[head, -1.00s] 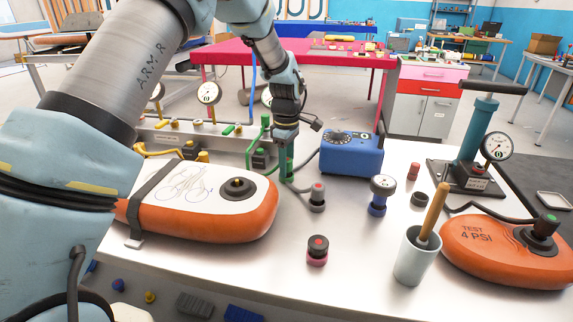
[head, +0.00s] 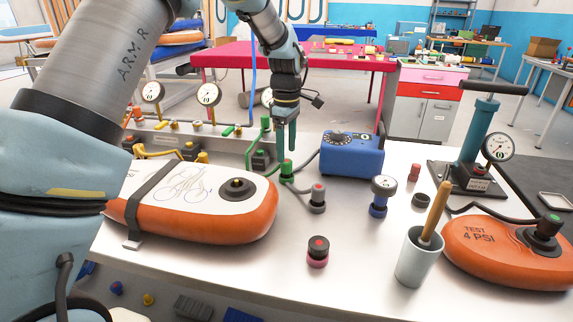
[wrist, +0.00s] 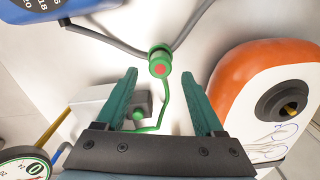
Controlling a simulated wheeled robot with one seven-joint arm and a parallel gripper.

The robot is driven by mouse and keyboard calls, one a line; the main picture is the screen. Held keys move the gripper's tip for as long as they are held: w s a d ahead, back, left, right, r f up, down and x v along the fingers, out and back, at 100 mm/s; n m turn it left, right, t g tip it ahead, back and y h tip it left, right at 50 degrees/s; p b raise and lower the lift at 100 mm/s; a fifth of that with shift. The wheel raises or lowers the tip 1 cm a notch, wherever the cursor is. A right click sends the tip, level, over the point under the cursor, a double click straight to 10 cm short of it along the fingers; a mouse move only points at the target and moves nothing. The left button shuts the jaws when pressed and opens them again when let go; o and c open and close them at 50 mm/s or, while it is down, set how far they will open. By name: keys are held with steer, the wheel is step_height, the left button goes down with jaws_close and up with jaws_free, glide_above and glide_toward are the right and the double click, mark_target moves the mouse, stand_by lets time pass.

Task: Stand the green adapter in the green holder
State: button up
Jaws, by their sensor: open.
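The green adapter (head: 287,167) stands upright on the table, below my gripper. In the wrist view it shows end-on as a green cap with a red centre (wrist: 159,68). A wider green ring, seemingly the green holder (wrist: 160,49), shows around its base; how deep it sits cannot be told. My gripper (head: 286,150) is open and empty, pointing down just above the adapter. Its two green fingers (wrist: 160,85) are spread apart in the wrist view, with the adapter beyond their tips and between their lines.
An orange board (head: 250,222) lies to the left. A blue box (head: 352,158) stands to the right, with grey hose near the adapter. A grey fitting (head: 318,199), a pink-based one (head: 318,256) and a blue gauge (head: 379,200) stand nearby. A valve rack (head: 225,145) is behind.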

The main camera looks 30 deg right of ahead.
mark_target(287, 161)
step_height(287, 161, up, 6)
steer(key=shift+b, duration=0.3)
steer(key=w+a+m, duration=0.1)
steer(key=a, duration=0.6)
steer(key=w+a+m, duration=0.1)
steer(key=a, duration=0.6)
steer(key=w+a+f+m, duration=0.1)
steer(key=w+a, duration=0.1)
steer(key=a, duration=0.5)
steer(key=shift+a, duration=0.2)
steer(key=s+a, duration=0.1)
steer(key=a, duration=0.3)
steer(key=s+a+f+m, duration=0.1)
steer(key=a, duration=0.3)
steer(key=s+a+m+t, duration=0.1)
steer(key=a, duration=0.2)
steer(key=shift+s+a+f, duration=0.2)
steer(key=shift+s+a, duration=0.05)
steer(key=shift+a, duration=0.15)
steer(key=s+a+f+m, duration=0.2)
steer(key=s+a+m, duration=0.1)
steer(key=s+a, duration=0.4)
steer(key=a, duration=0.2)
steer(key=shift+s+a+f+t, duration=0.2)
steer(key=shift+s+a+t, duration=0.1)
steer(key=shift+s, duration=0.05)
